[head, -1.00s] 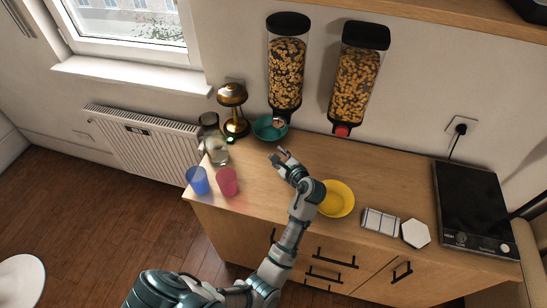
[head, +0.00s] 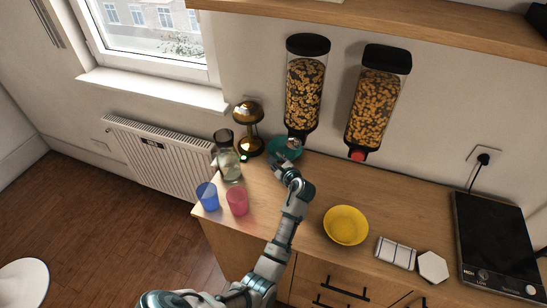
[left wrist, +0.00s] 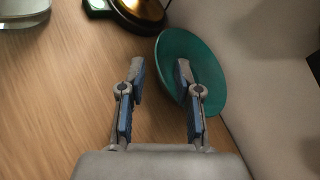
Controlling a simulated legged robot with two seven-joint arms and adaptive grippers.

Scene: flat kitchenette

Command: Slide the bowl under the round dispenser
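The round dispenser (head: 304,90), a clear cylinder of cereal with a black lid, hangs on the wall. The teal bowl (head: 282,145) stands on the counter by the wall, below and slightly left of its spout in the head view. A yellow bowl (head: 346,226) stands nearer the counter's front. My left gripper (head: 281,163) is at the teal bowl's near side. In the left wrist view my left gripper (left wrist: 160,68) is open, its right finger overlapping the teal bowl (left wrist: 205,75) and its left finger outside the rim. Contact is unclear. My right gripper is out of view.
A square dispenser (head: 377,97) hangs to the right. A brass lamp-like item (head: 249,128), a glass jug (head: 228,158), a blue cup (head: 208,196) and a pink cup (head: 238,201) stand left of my arm. A cooktop (head: 495,245) is at the right.

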